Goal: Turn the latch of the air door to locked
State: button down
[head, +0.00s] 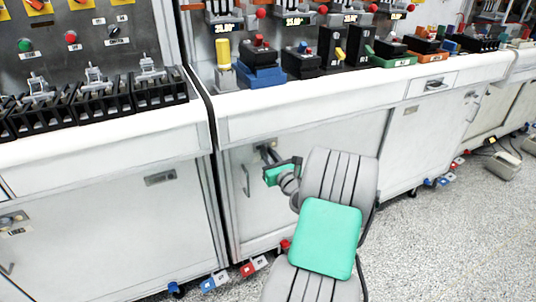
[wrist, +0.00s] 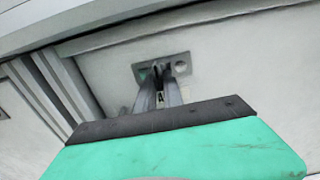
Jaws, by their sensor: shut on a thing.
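The air door is the white cabinet door (head: 340,135) under the middle bench, with a vertical handle (head: 246,180) at its left. The latch sits on a small metal plate (wrist: 182,66) with a round hole at its right in the wrist view. My gripper (wrist: 158,76) reaches this plate, and its two dark fingers are closed together on the latch knob. The fingers hide most of the knob, so I cannot tell its angle. In the head view my gripper (head: 268,156) is at the door's upper left, and the latch is mostly hidden behind it.
The neighbouring cabinet at left has a similar latch (head: 14,221) with a label. The bench top (head: 290,100) above carries several devices, including a blue block (head: 260,76). Red and blue tagged items (head: 255,266) lie along the cabinet's foot.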

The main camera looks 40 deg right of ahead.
jog(key=n, duration=0.4)
jog(key=shift+d, duration=0.2)
jog(key=shift+s+d+r+n+b, duration=0.15)
jog(key=shift+n+b, duration=0.55)
jog(key=shift+n, duration=1.6)
jog(key=shift+w+d+r+n+b, duration=0.15)
jog(key=shift+n+b, duration=0.55)
jog(key=shift+n, duration=1.6)
jog(key=shift+s+d+r+n+b, duration=0.15)
jog(key=shift+n+b, duration=0.55)
jog(key=shift+n, duration=1.6)
jog(key=shift+a+r, duration=0.1)
jog(key=c, duration=1.5)
grip_release()
jog(key=shift+o, duration=0.2)
